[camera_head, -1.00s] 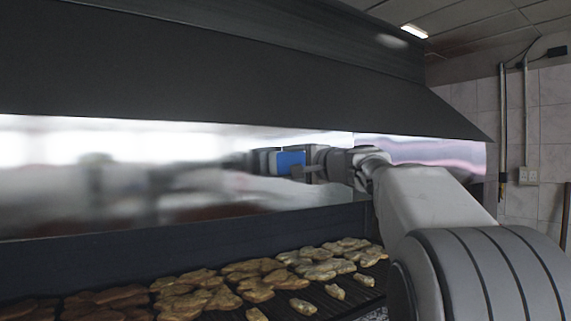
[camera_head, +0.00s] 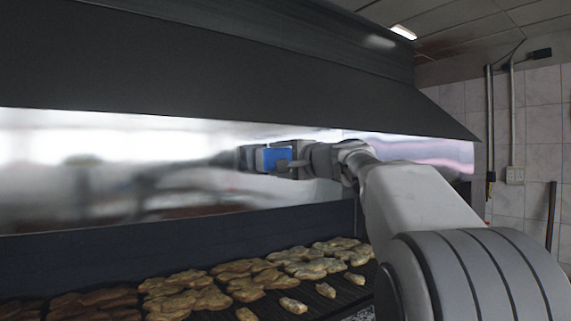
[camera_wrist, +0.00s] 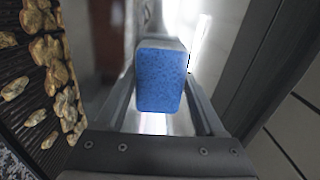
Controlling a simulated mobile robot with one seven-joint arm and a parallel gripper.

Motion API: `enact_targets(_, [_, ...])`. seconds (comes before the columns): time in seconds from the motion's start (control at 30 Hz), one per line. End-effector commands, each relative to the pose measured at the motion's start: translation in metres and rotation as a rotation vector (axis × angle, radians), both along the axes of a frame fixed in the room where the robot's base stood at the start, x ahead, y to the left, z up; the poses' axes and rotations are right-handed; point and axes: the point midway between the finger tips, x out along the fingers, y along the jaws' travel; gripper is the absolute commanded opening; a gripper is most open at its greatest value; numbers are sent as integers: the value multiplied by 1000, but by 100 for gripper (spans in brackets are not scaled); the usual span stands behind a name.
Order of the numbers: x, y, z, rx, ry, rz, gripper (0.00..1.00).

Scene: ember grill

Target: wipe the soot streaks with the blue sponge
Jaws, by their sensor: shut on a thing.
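The blue sponge (camera_head: 273,158) is at the shiny steel back panel (camera_head: 60,170) under the hood, near the panel's right part. My gripper (camera_head: 285,163) is shut on it, with one finger on each side in the wrist view (camera_wrist: 160,108). The sponge's blue face (camera_wrist: 160,78) fills the middle of that view. It is against or very close to the panel; I cannot tell whether it touches. Blurred dark reflections, including my arm's, cover the panel, and I cannot pick out the soot streaks from them.
A grill grate with several pieces of meat (camera_head: 190,290) lies below the panel, and it shows at left in the wrist view (camera_wrist: 50,80). A dark hood (camera_head: 200,65) overhangs from above. A dark ledge (camera_head: 180,228) runs below the panel. A tiled wall (camera_head: 540,120) stands at right.

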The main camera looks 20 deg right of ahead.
Motion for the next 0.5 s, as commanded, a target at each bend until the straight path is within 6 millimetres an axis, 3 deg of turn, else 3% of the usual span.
enact_targets(0.5, [-8,33,0,0,-1,1,27])
